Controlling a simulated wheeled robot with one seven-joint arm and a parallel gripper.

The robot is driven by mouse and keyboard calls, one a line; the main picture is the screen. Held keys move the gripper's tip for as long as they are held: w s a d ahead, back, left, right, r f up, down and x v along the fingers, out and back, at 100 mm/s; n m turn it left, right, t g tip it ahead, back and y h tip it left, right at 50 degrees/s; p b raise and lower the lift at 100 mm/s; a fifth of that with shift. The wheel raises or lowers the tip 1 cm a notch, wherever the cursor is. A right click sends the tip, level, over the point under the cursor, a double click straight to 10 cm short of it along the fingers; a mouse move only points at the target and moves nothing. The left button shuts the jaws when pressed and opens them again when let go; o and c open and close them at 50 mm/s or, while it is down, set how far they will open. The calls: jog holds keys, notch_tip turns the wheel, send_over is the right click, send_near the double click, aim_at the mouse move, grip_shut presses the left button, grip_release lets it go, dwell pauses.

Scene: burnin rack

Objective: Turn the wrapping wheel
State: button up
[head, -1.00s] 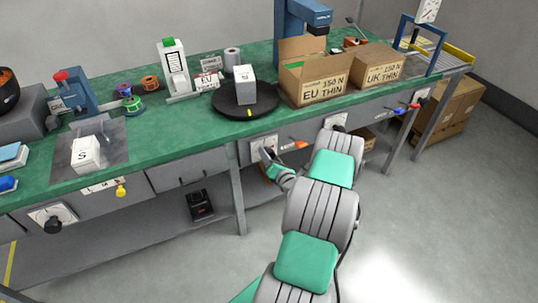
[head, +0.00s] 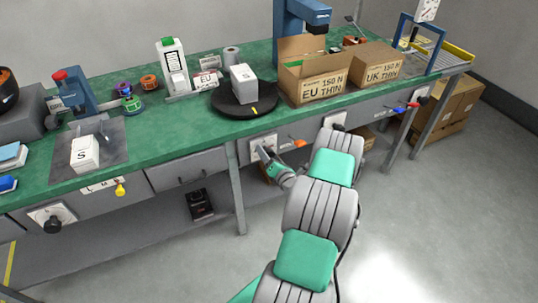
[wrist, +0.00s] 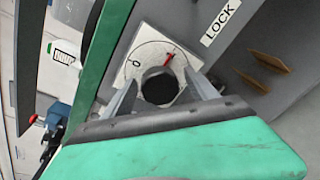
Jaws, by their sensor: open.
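The black turntable (head: 228,106) lies on the green bench and carries a white box marked S (head: 243,85) and a yellow rim mark. Below it, on the bench front, a white dial plate (head: 257,142) shows partly behind my gripper (head: 264,154). In the wrist view the dial plate (wrist: 148,52) has a 0 mark, a red pointer and a round black knob (wrist: 160,90). My gripper (wrist: 160,80) is open, with one finger on each side of the knob. Whether the fingers touch it I cannot tell.
A LOCK label (wrist: 220,22) is beside the dial. An orange handle (head: 299,143) and another white plate (head: 334,121) are to the right on the bench front. Another S box (head: 85,153) sits on a grey mat at left.

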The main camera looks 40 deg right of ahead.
jog(key=v, duration=0.7)
jog(key=shift+s, duration=0.4)
jog(key=shift+a+r, duration=0.1)
jog(key=shift+a, duration=0.05)
